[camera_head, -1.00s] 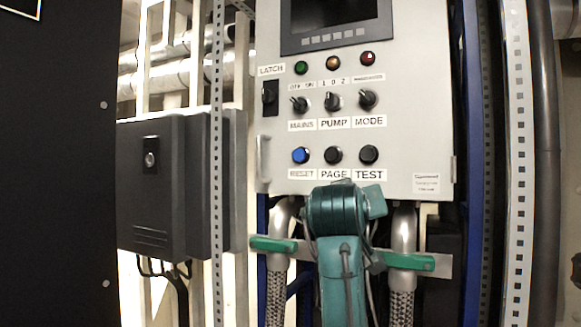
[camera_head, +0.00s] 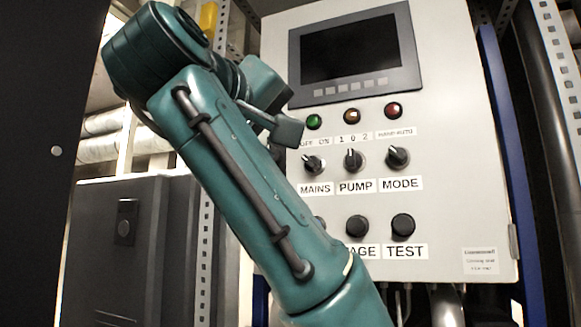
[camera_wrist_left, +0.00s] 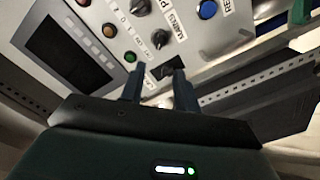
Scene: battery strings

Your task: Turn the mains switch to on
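The mains switch (camera_head: 313,163) is a black knob above the MAINS label on the grey panel; its pointer appears to lean up-left, toward OFF. It also shows in the left wrist view (camera_wrist_left: 160,38). My left gripper (camera_wrist_left: 158,80) is open and empty, its two fingers toward the panel on either side of the black latch switch (camera_wrist_left: 168,70), with the mains knob just beyond. Contact cannot be told. In the head view my left arm covers the latch and most of the gripper. My right gripper is not in view.
Beside the mains switch are the pump knob (camera_head: 353,159) and mode knob (camera_head: 397,157). Green (camera_head: 314,121), amber and red lamps sit above, under a dark screen (camera_head: 355,50). The blue reset button (camera_wrist_left: 207,9) is close by. A dark cabinet (camera_head: 115,250) stands left.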

